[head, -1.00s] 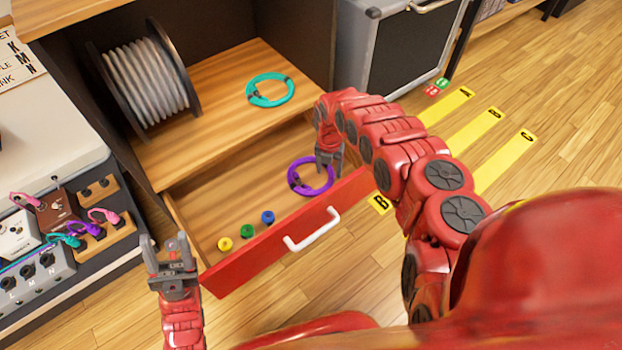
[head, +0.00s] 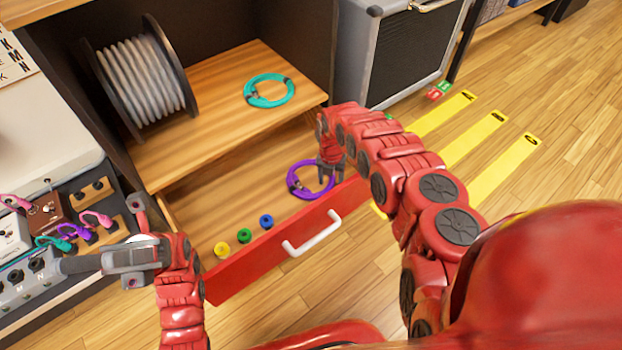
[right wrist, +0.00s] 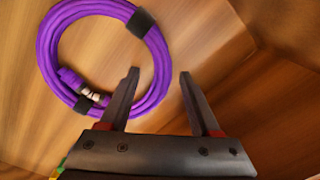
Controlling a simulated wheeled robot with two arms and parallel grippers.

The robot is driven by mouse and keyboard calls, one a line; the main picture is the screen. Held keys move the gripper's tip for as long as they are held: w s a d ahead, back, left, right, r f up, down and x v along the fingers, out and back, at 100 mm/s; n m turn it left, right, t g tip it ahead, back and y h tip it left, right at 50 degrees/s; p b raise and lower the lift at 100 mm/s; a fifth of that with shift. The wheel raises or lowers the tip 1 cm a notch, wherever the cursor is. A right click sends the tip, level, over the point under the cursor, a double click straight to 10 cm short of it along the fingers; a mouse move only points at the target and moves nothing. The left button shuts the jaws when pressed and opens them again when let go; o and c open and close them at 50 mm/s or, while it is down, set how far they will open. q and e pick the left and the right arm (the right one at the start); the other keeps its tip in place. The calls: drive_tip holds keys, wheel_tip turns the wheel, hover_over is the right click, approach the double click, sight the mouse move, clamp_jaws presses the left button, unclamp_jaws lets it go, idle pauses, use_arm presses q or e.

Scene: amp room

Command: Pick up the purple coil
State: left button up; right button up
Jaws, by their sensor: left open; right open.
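The purple coil (head: 295,184) lies in the open red-fronted drawer (head: 265,262), near its right end. In the right wrist view the coil (right wrist: 46,50) is a round cable bundle with black ties, lying flat on the wooden drawer bottom. My right gripper (right wrist: 158,75) is open and empty; its left finger lies over the coil's lower right part in that view, and I cannot tell whether they touch. In the head view my right gripper (head: 329,178) reaches down into the drawer at the coil's right side. My left gripper (head: 95,245) is open, left of the drawer by the pedals.
A teal coil (head: 249,94) lies on the shelf (head: 200,150) above the drawer, beside a cable reel (head: 145,78). Yellow, green and blue small round items (head: 266,221) lie in the drawer's left part. The drawer has a white handle (head: 312,234). Pedals (head: 45,215) stand at left.

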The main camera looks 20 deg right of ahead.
clamp_jaws()
idle(0.5)
